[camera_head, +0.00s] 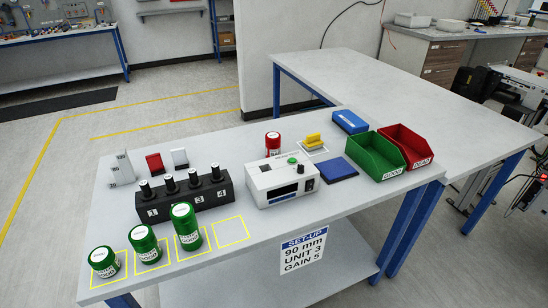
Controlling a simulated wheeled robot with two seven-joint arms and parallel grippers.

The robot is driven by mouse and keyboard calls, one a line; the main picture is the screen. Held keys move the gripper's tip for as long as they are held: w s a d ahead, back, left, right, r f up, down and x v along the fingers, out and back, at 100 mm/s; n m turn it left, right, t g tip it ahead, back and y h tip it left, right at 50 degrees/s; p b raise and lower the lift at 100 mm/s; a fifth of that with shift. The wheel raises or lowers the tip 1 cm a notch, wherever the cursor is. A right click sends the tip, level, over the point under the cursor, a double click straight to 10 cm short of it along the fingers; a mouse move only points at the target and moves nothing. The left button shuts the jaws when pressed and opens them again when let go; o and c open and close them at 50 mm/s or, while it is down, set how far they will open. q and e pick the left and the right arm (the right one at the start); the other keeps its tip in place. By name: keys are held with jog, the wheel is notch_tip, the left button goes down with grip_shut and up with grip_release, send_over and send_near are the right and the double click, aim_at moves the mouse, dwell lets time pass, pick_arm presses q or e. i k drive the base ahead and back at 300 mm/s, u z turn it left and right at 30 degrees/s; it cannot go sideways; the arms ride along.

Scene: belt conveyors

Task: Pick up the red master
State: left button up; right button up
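A red cylinder with a white label and a light top (273,143), which looks like the red master, stands upright on the table behind the white gauge box (283,181). Its lower part is partly hidden by the box. Three green cylinders of different heights stand at the front left, a short one (105,263), a middle one (145,244) and a tall one (187,227), each in a yellow-outlined square. The square to their right (230,232) is empty. Neither of my grippers shows in the head view.
A black numbered block with several plungers (185,195) stands left of the gauge box. A yellow block (313,140), a blue pad (338,169), a blue box (349,122), a green bin (375,155) and a red bin (405,147) lie to the right. A set-up sign (303,254) hangs in front.

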aim_at(273, 139)
jog(key=z, duration=1.65)
jog(key=i, duration=1.35)
jog(key=u, duration=2.85)
